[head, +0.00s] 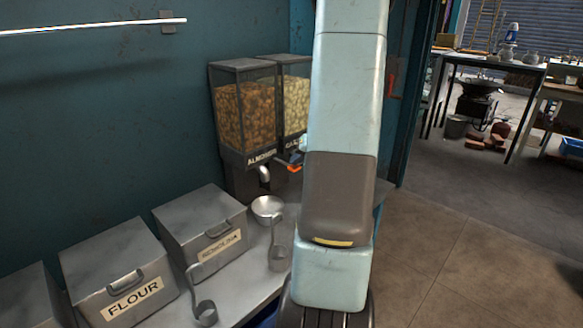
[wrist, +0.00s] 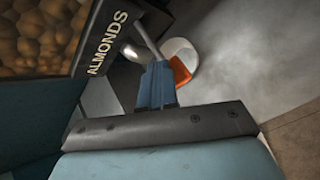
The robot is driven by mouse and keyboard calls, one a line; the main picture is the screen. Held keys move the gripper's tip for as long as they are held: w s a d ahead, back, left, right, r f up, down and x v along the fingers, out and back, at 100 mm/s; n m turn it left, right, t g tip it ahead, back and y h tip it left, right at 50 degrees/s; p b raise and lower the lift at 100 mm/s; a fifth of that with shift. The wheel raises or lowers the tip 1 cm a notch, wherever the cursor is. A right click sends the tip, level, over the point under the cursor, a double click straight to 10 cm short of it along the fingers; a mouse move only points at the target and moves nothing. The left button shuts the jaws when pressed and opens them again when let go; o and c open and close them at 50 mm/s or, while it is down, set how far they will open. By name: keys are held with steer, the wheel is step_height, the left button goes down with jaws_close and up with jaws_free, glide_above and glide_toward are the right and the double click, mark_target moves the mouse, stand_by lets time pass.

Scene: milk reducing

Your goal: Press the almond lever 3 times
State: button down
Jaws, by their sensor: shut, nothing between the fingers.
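The almond dispenser (head: 244,115) stands against the wall, full of brown nuts. Its ALMONDS label (wrist: 107,43) is at the upper left of the wrist view. A metal rod (wrist: 148,36) runs from beside the label towards my fingers, and an orange piece (wrist: 181,70) shows just past them. They look like the lever, partly hidden by my fingers. The orange piece (head: 293,168) also shows in the head view. My gripper (wrist: 157,85) is shut and empty, its blue fingers close to the rod and orange piece; I cannot tell whether they touch.
A metal bowl (head: 268,207) stands below the dispenser's spout (head: 264,174). A second dispenser (head: 295,100) with pale nuts is beside it, partly behind my arm. A FLOUR bin (head: 112,262), another labelled bin (head: 200,222) and scoops (head: 204,308) are on the counter.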

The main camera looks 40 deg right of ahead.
steer(key=shift+f, duration=0.7)
stand_by(0.8)
steer(key=shift+r, duration=1.7)
steer(key=shift+r, duration=2.5)
stand_by(0.4)
